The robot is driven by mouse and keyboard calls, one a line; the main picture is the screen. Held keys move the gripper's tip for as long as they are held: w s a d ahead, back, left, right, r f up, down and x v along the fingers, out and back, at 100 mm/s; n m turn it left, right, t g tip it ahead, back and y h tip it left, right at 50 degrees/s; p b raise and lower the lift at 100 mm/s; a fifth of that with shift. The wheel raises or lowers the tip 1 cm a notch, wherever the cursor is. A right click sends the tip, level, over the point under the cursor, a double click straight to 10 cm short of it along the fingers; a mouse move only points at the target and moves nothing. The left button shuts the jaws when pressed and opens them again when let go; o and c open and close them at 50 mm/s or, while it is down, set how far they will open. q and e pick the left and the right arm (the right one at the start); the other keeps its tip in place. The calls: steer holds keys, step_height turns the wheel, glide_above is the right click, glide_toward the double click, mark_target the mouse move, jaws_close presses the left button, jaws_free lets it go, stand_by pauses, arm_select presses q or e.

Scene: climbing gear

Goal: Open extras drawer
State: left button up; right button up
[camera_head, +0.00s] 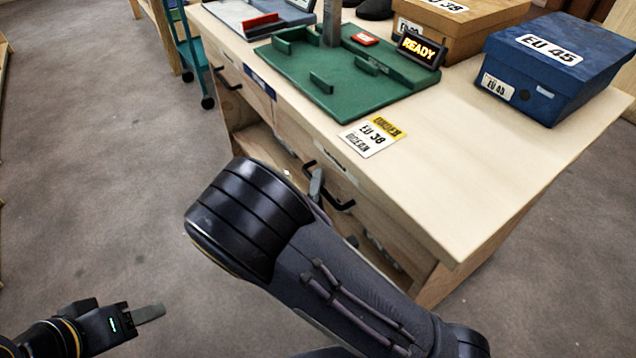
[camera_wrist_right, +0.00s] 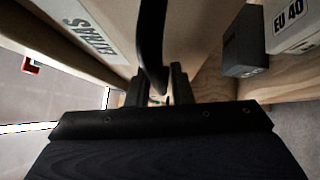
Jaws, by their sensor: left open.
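The extras drawer (camera_head: 346,170) is in the front of the wooden bench, with a dark bar handle (camera_head: 338,203). In the right wrist view, its EXTRAS label (camera_wrist_right: 92,30) shows at upper left and the black curved handle (camera_wrist_right: 152,45) runs down to my right gripper (camera_wrist_right: 158,90). The handle's near end lies between the two fingers; whether they press on it is unclear. In the head view, my right gripper (camera_head: 316,186) is at the handle, partly hidden behind my arm. My left gripper (camera_head: 137,316) is open and empty at lower left, away from the bench.
On the bench (camera_head: 480,150) are a green tray (camera_head: 330,88), a READY display (camera_head: 419,50), an EU 38 card (camera_head: 371,136) and a blue EU 45 box (camera_head: 555,65). Another drawer handle (camera_head: 226,80) is further left.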

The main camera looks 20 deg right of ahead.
steer(key=shift+w, duration=0.1)
jaws_close()
